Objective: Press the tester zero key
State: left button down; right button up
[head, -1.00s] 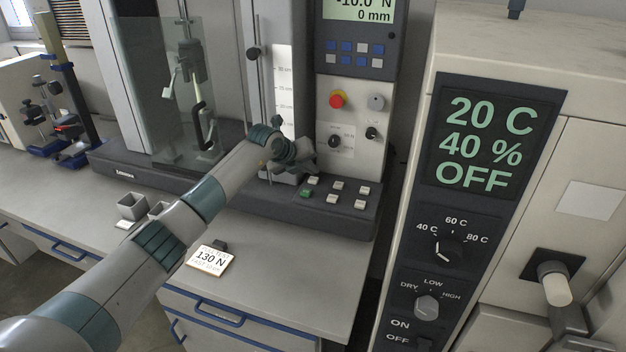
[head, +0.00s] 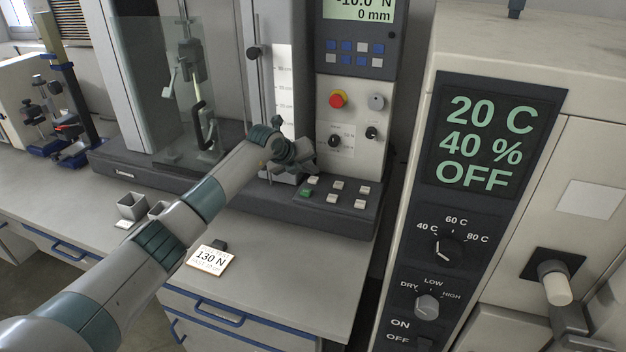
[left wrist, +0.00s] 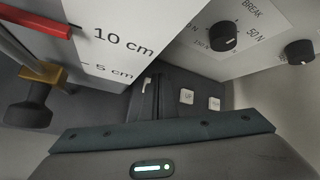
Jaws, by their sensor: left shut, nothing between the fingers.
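The tester (head: 355,115) has a display (head: 358,12) that reads -10.0 N and 0 mm. A dark panel at its foot carries several pale keys (head: 338,186) and one green key (head: 306,194). I cannot read which is the zero key in the head view. My left gripper (head: 309,167) is shut and empty, just behind the panel's back-left key. Whether it touches a key cannot be told. In the left wrist view, a key marked UP (left wrist: 187,97) and another pale key (left wrist: 213,103) show beyond the gripper housing. My right gripper is out of view.
A red stop button (head: 338,98) and knobs sit on the tester's front above the keys. A clear shield (head: 160,95) stands left. A card reading 130 N (head: 209,258) lies on the bench (head: 290,270). A climate cabinet (head: 500,60) stands close on the right.

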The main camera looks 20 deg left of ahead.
aim_at(311, 181)
pick_arm(q)
jog(key=shift+f, duration=0.35)
jog(key=shift+f+b, duration=0.35)
dwell(0.6)
jog(key=shift+r, duration=0.1)
jog(key=shift+r+p, duration=0.5)
jog(key=shift+r, duration=0.2)
notch_tip(311, 181, up, 6)
jog(key=p, duration=0.3)
dwell(0.6)
dwell(0.5)
